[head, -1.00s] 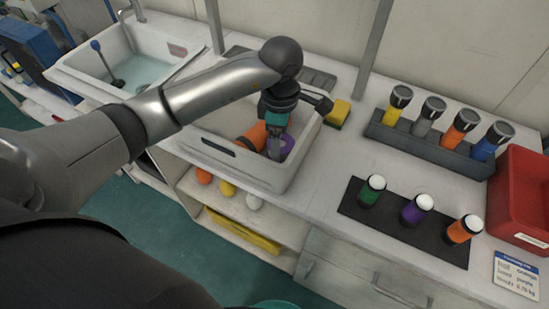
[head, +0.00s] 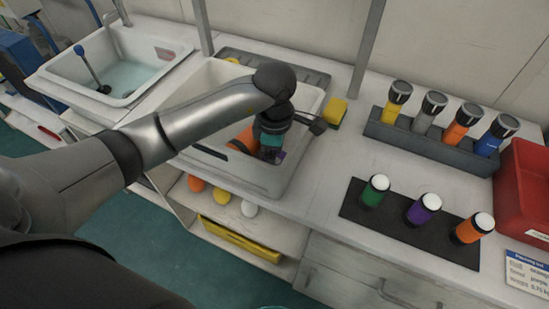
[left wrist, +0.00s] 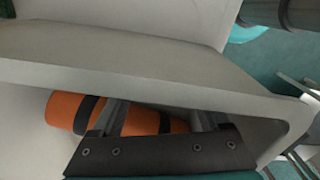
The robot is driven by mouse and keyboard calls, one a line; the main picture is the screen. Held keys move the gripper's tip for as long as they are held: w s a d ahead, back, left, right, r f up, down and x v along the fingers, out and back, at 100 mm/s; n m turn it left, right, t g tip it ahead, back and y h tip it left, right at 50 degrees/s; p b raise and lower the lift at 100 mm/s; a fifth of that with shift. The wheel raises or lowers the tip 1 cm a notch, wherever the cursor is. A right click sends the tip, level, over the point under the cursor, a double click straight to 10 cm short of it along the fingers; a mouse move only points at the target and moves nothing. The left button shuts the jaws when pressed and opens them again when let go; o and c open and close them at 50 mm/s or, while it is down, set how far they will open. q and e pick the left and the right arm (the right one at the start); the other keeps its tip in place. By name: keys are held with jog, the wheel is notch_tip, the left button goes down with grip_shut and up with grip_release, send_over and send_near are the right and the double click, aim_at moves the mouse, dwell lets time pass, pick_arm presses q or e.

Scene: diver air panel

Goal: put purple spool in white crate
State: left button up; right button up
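The white crate (head: 232,175) is set in the counter in the head view, and its pale wall (left wrist: 150,82) crosses the left wrist view. My left gripper (head: 271,151) reaches down into it. A small purple piece (head: 279,158), seemingly the purple spool, shows low in the crate beside the fingers, mostly hidden by the gripper. An orange cylinder with dark bands (head: 246,139) lies in the crate too. In the left wrist view my fingers (left wrist: 160,116) are apart, with the orange cylinder (left wrist: 68,112) behind them; no purple shows there. My right gripper is not in view.
A dark mat (head: 355,214) holds green, purple (head: 424,208) and orange white-capped canisters. A grey rack (head: 430,150) of capped bottles, a red bin (head: 525,200) and a yellow sponge (head: 335,110) stand right of the crate. A water sink (head: 130,75) is at left.

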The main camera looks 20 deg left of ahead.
pick_arm(q)
jog(key=o, duration=0.3)
notch_tip(320, 180, up, 12)
jog(key=p, duration=0.1)
jog(key=shift+r, duration=0.25)
dwell(0.4)
